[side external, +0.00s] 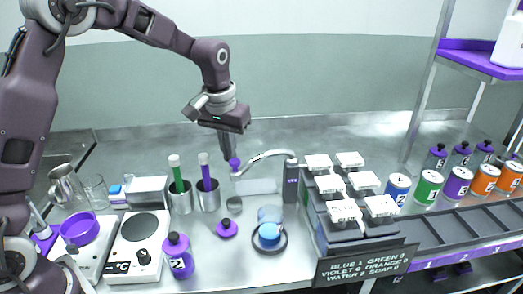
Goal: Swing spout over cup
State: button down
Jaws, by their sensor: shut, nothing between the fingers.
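The spout (265,156) is a thin silver curved tube. It runs left from a dark upright block (291,182), and its free end hangs near my gripper. My gripper (233,158) points down and is shut at that end, beside a small purple piece (235,164); I cannot tell whether they touch. A clear cup-like vessel (270,213) with a blue round part (269,233) stands on a dark ring, right of and nearer the camera than the spout end.
A purple knobbed lid (227,229) and a purple bottle (178,256) are in front. A hotplate (138,255) is front left. A rack with white lids (344,212) stands right of the block, with numbered cans (428,188) beyond. A glass (95,193) stands far left.

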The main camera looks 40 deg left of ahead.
jog(key=shift+s+d, duration=0.1)
jog(key=shift+d, duration=0.05)
jog(key=shift+s+d, duration=0.55)
jog(key=shift+d, duration=0.4)
jog(key=shift+s+d, duration=0.25)
jog(key=shift+d, duration=0.25)
jog(key=shift+s+d, duration=0.2)
jog(key=shift+d, duration=0.35)
jog(key=shift+s+d, duration=0.15)
jog(key=shift+d, duration=0.35)
jog(key=shift+s+d, duration=0.15)
jog(key=shift+d, duration=0.45)
